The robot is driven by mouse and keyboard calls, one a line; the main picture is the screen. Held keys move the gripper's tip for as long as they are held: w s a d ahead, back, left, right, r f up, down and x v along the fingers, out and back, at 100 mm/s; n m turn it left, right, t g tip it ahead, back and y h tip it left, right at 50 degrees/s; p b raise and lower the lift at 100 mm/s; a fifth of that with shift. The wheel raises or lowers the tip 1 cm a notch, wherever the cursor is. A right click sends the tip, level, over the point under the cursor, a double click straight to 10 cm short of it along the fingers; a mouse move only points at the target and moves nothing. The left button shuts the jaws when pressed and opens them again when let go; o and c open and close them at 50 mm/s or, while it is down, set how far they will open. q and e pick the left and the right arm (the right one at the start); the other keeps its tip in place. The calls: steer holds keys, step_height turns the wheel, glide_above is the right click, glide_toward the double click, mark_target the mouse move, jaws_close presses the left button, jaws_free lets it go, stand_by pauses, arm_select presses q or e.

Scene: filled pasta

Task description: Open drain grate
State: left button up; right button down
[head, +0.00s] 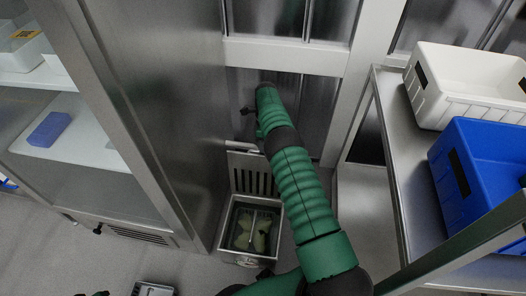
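The slotted drain grate (262,182) stands raised, close to upright, at the back edge of the open drain box (231,216). Some yellowish-green matter (252,232) shows inside the drain. My green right arm comes up from the bottom and passes over the right side of the grate and drain. A dark part near the arm's far end sits above the grate, but the fingertips are not clear. I cannot tell whether the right gripper touches the grate. Only a small dark shape, perhaps part of my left gripper, shows at the bottom left edge.
A tall steel cabinet side (160,100) stands close left of the drain. A steel shelf rack (397,150) on the right carries a white bin (462,88) and a blue bin (482,165). A small metal-edged tray-like item (153,289) lies at the bottom.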

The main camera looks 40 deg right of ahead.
steer(key=shift+w+d, duration=0.15)
steer(key=shift+d, duration=0.35)
steer(key=c, duration=1.7)
jaws_free()
steer(key=shift+f, duration=0.1)
steer(key=shift+o, duration=1.1)
steer(key=shift+w+d+f, duration=0.1)
steer(key=shift+d+f, duration=0.05)
steer(key=shift+f, duration=0.05)
steer(key=shift+o, duration=0.4)
arm_select(q)
steer(key=shift+w+d, duration=0.2)
steer(key=shift+d, duration=0.2)
steer(key=shift+a, duration=0.2)
arm_select(e)
steer(key=shift+a+r, duration=0.1)
steer(key=shift+a, duration=0.1)
steer(key=shift+w, duration=0.1)
